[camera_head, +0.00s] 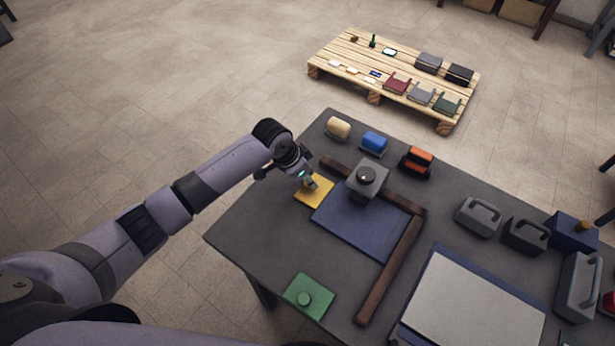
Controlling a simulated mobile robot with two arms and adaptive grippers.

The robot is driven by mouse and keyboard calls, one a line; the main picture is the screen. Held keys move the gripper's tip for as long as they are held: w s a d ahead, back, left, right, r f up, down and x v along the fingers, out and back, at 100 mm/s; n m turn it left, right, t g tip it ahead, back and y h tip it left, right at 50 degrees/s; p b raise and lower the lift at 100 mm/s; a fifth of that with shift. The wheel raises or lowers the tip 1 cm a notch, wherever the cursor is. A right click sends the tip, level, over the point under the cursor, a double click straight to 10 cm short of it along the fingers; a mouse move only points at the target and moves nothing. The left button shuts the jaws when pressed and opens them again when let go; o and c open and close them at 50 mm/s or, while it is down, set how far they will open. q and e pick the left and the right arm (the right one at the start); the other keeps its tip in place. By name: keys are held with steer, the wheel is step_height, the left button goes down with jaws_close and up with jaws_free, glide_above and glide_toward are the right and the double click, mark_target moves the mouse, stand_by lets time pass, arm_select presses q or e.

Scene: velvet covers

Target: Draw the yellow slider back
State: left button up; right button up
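The yellow slider (314,190) is a flat yellow piece on the dark table, at the upper left edge of a blue panel (360,220). My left gripper (309,184) reaches down over the slider from the left. Its fingertips are small and dark against the slider, so I cannot tell whether they are open or shut, or whether they touch it. Part of the slider is hidden under the gripper. My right gripper is not in view.
Brown rails (390,270) border the blue panel. A green plate (310,296) lies at the front left. Tan, blue and orange blocks line the back edge. A large pale board (470,305) lies at front right.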

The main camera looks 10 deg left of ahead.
arm_select(q)
jaws_close()
steer(key=shift+w+a, duration=0.1)
steer(key=shift+a, duration=0.15)
steer(key=w+a, duration=0.1)
steer(key=a, duration=0.2)
steer(key=w+a+b, duration=0.1)
steer(key=w+a, duration=0.1)
steer(key=a, duration=0.2)
steer(key=w+a, duration=0.1)
steer(key=a, duration=0.2)
steer(key=shift+w+a, duration=0.15)
steer(key=shift+a, duration=0.05)
steer(key=shift+w+a+r, duration=0.1)
steer(key=shift+a+r, duration=0.05)
steer(key=shift+a, duration=0.05)
steer(key=o, duration=0.9)
jaws_free()
steer(key=shift+a, duration=0.15)
